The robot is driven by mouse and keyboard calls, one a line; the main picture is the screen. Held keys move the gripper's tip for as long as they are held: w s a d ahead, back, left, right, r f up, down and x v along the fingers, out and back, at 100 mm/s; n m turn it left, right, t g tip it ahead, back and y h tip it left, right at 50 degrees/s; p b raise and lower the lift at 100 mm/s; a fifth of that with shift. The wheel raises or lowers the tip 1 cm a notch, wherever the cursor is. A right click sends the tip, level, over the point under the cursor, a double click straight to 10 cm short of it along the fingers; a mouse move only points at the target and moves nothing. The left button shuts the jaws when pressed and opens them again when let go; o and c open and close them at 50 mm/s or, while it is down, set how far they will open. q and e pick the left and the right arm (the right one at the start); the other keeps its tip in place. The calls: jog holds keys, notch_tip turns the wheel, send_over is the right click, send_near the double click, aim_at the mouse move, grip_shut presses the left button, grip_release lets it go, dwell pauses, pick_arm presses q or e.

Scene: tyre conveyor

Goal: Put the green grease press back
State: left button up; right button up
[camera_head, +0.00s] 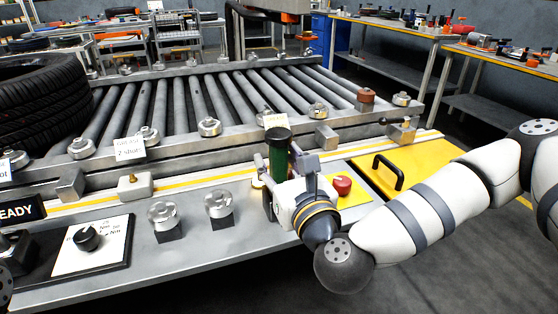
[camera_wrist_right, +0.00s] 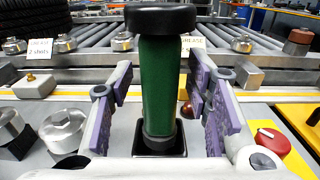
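The green grease press (camera_wrist_right: 160,85) has a dark green body and a wide black cap. It stands upright, its lower end at a black square holder (camera_wrist_right: 160,148) on the bench. In the head view the press (camera_head: 279,158) shows behind my right gripper (camera_head: 288,172). In the right wrist view the two purple-grey fingers of my right gripper (camera_wrist_right: 161,108) stand on either side of the press, with visible gaps between them and its body. The gripper is open. How deep the press sits in the holder is partly hidden. My left gripper is not in view.
A roller conveyor (camera_head: 180,103) with tyres (camera_head: 42,100) runs behind the bench. Two clear-topped knobs (camera_head: 219,206) stand left of the press. A "grease" card (camera_head: 130,149) hangs on the conveyor.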

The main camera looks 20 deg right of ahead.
aim_at(282, 166)
jog(key=shift+r, duration=0.1)
jog(key=shift+s+r, duration=0.1)
jog(key=shift+s, duration=0.15)
jog(key=s, duration=0.6)
jog(key=shift+d, duration=0.1)
jog(key=s+r+p, duration=0.1)
jog(key=s+p, duration=0.3)
jog(key=s, duration=0.1)
jog(key=s+a+f+n+g+y, duration=0.35)
jog(key=s+f+n+g, duration=0.2)
jog(key=f+n, duration=0.4)
jog(key=s+a+f+n+g+y, duration=0.2)
jog(key=s+a+f+n+g, duration=0.25)
jog(key=s+f+n, duration=0.4)
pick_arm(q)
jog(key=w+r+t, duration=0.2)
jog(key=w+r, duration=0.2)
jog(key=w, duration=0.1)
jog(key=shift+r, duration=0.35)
pick_arm(e)
jog(key=s+d+f+n+g+h, duration=0.6)
jog(key=s+d+f+n+g, duration=0.3)
jog(key=s+d+n, duration=0.6)
notch_tip(282, 166, down, 3)
jog(key=shift+s+d+r+n+g, duration=0.2)
jog(key=shift+s+d+n+g, duration=0.15)
jog(key=shift+s+n, duration=0.55)
